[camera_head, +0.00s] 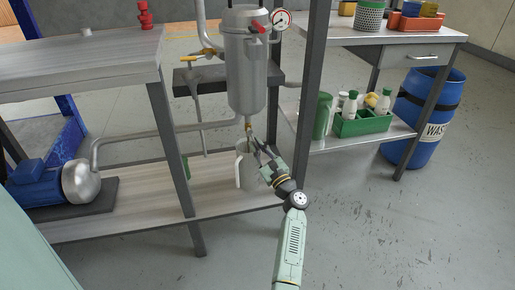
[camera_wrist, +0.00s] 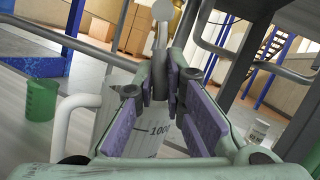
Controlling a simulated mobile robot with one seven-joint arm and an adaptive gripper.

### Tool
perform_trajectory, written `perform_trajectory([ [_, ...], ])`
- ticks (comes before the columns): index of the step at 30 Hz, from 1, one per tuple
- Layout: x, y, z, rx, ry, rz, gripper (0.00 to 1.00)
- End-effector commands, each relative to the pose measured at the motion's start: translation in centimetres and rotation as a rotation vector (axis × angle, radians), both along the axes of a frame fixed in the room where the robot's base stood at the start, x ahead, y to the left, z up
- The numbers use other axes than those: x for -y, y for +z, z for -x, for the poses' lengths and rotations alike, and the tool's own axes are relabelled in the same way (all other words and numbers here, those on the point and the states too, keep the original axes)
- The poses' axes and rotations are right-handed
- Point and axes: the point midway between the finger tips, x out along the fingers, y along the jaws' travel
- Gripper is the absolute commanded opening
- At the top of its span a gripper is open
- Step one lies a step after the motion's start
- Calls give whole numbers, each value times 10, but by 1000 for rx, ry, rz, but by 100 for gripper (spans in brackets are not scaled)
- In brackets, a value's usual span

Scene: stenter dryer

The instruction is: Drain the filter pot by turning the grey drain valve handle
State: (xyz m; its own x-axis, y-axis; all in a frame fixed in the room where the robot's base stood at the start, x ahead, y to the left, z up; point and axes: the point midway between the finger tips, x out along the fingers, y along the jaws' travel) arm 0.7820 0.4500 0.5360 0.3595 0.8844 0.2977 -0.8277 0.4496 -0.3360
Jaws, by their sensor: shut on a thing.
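The filter pot (camera_head: 246,75) is a grey metal cylinder hanging upright, with a brass drain fitting (camera_head: 248,127) under its cone. My gripper (camera_head: 259,147) is just below and to the right of that fitting. In the wrist view my gripper (camera_wrist: 170,80) has its purple-padded fingers shut on the grey drain valve handle (camera_wrist: 160,50), which shows between the fingertips. The fingers hide most of the handle in the head view. A pale measuring jug (camera_head: 243,172) stands on the lower shelf beneath the drain; its 1000 mark shows behind my fingers in the wrist view (camera_wrist: 112,125).
A red lever (camera_head: 258,27) and a gauge (camera_head: 282,19) sit on the pot; a yellow valve handle (camera_head: 202,56) is on the left pipe. A dark frame post (camera_head: 309,90) rises close to my gripper. A blue pump (camera_head: 38,182) stands left.

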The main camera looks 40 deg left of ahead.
Motion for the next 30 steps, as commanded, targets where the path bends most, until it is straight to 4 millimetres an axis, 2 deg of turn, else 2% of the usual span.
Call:
perform_trajectory([
  [10,-1,-1,1,-1,3,1,0],
  [11,-1,-1,1,0,3,1,13],
  [19,0,0,1,0,1,0,31],
  [30,1,2,-1,19,-1,16,32],
])
